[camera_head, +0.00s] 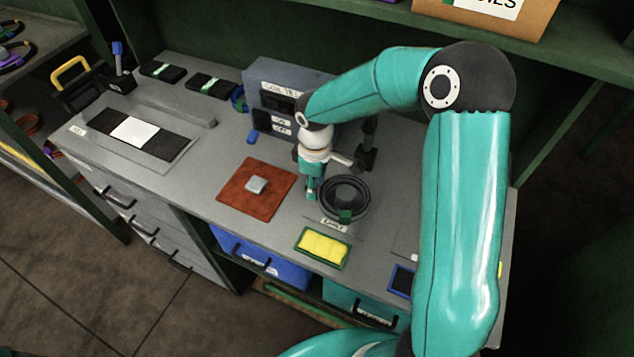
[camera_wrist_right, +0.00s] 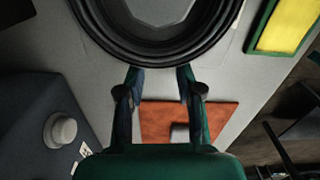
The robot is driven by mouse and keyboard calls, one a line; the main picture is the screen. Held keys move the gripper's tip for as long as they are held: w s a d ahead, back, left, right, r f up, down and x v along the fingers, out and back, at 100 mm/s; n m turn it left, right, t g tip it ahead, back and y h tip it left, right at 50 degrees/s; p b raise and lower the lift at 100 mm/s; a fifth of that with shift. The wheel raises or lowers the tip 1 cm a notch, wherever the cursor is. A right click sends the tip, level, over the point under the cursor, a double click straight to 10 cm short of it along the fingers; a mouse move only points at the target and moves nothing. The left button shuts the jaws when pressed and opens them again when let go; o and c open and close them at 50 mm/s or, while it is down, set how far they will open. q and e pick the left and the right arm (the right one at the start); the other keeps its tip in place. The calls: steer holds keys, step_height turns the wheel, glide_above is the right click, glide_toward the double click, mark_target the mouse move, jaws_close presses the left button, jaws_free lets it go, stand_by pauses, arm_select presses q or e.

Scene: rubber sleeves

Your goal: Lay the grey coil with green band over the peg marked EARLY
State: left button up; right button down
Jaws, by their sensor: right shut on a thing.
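The coil (camera_head: 345,190) is a dark grey ring with a green band (camera_head: 345,215) on its near side. It is just behind the label reading EARLY (camera_head: 334,224). My right gripper (camera_head: 312,193) is shut on the coil's left edge. In the right wrist view the coil (camera_wrist_right: 155,55) fills the top, and the fingertips (camera_wrist_right: 158,74) meet its rim. A pale patch (camera_wrist_right: 160,8) shows inside the ring. I cannot make out the EARLY peg, nor tell whether the coil is around it or above it. My left gripper is not in view.
A yellow pad in a green frame (camera_head: 322,248) lies in front of the coil. A red-brown mat with a grey block (camera_head: 256,185) is to the left. A blue-grey box (camera_head: 285,85) and a dark post (camera_head: 369,140) stand behind.

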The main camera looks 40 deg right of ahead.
steer(key=shift+r, duration=0.1)
steer(key=c, duration=0.8)
jaws_free()
steer(key=shift+o, duration=0.2)
step_height(320, 180, up, 12)
